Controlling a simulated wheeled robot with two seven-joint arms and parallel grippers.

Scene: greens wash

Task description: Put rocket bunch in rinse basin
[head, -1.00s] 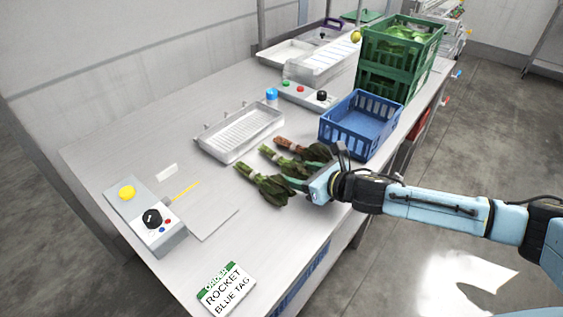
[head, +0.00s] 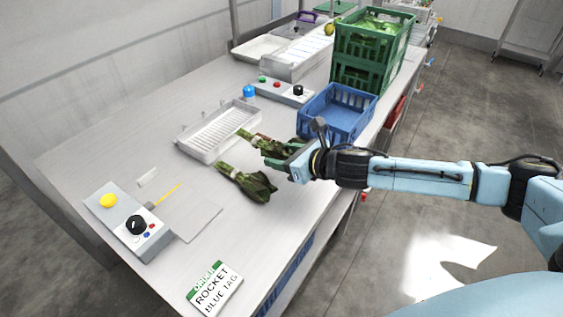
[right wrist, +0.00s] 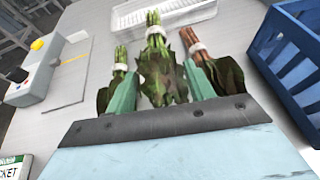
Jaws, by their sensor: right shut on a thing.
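My right gripper (head: 286,153) is shut on the middle leafy bunch (head: 262,144), which has green stems and a white band. In the right wrist view the bunch (right wrist: 163,80) sits between the two fingers (right wrist: 159,70), stems pointing away. It appears slightly raised, its stem end overlapping the edge of a white ribbed basin (head: 205,152) in the head view. Another green-stemmed bunch (head: 246,182) lies on the table to the left. A red-stemmed bunch (right wrist: 198,50) lies to the right, mostly hidden in the head view. My left gripper is not in view.
A blue crate (head: 340,113) stands close behind my right gripper, with stacked green crates (head: 369,75) beyond. A control box (head: 130,222) and an order card reading ROCKET BLUE TAG (head: 215,289) are at the near left.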

